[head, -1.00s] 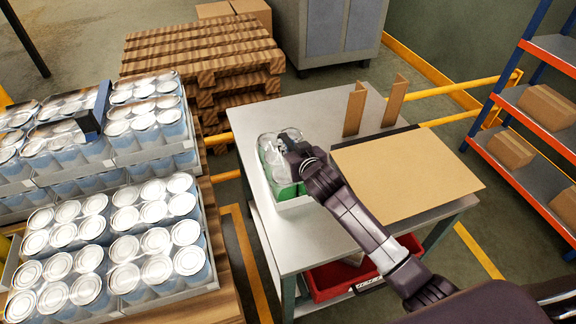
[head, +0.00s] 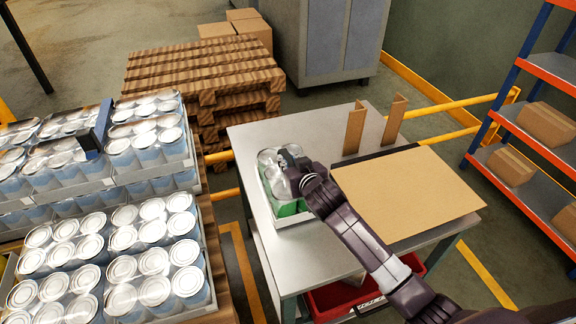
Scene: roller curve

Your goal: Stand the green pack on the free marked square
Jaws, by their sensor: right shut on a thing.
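The green pack (head: 288,207) is a shallow pale tray of silver-topped cans with green sides. It stands upright on the left part of the grey metal table (head: 318,250). My right gripper (head: 290,172) reaches in from the lower right and is shut on the pack at its right side. The gripper hides part of the cans, and its fingertips are hard to make out. No marked square can be made out in this view. My left gripper is not in view.
Trays of blue cans (head: 150,270) fill the left side, with a dark blue piece (head: 97,135) on top. A cardboard sheet (head: 408,190) and two upright brown corner pieces (head: 355,128) occupy the table's right and back. Stacked wooden pallets (head: 200,70) stand behind.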

